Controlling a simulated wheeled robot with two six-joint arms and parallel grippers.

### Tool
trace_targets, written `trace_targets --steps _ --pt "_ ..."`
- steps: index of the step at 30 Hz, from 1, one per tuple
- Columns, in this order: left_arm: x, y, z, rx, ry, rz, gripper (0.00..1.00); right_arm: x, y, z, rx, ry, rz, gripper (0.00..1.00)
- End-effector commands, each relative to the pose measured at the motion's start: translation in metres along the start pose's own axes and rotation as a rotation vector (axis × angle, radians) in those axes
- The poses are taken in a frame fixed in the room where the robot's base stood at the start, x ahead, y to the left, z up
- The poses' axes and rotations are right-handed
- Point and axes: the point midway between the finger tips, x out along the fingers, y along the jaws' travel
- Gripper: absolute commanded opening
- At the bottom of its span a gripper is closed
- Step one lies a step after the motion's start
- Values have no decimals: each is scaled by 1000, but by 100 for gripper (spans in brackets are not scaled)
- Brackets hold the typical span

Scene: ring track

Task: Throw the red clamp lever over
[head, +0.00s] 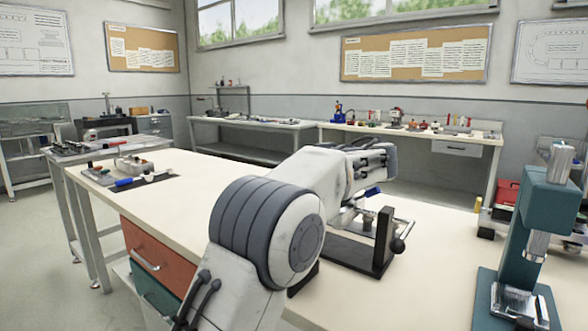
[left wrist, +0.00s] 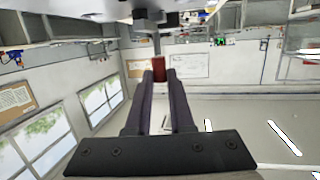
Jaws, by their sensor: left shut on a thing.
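In the left wrist view, the red clamp lever (left wrist: 158,69) shows as a short red piece between the fingertips of my left gripper (left wrist: 159,78). The gripper is shut on it. In the head view my left arm reaches over the bench, and its wrist hides the fingertips and the red lever. A clamp fixture (head: 384,240) with a dark base, an upright plate and a black ball knob (head: 397,245) stands just below the wrist. A small blue part (head: 372,191) shows beside the wrist. My right gripper is not in view.
A teal press (head: 545,215) stands on the bench at the right. A dark mat (head: 128,180) with a blue-handled tool lies at the bench's far left. The cream benchtop (head: 205,185) between mat and arm is clear. Side benches with tools line the back wall.

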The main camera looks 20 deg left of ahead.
Motion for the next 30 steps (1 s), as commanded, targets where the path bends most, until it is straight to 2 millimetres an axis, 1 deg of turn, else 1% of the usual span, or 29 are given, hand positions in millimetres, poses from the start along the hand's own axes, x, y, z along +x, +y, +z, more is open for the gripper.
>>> trace_targets --steps 9,10,12,20,23,26,30 --pt "-1 1 1 4 0 3 0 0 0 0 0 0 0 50" --pt "-1 2 1 4 0 3 28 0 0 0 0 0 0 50" --pt "-1 1 1 3 0 3 51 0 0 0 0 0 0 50" --pt "0 0 1 2 0 1 51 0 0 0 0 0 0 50" --pt "-3 0 0 2 0 2 51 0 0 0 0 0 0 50" --pt "-14 1 0 2 0 4 51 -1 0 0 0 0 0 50" --pt "-41 2 0 2 1 6 51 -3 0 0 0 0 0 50"
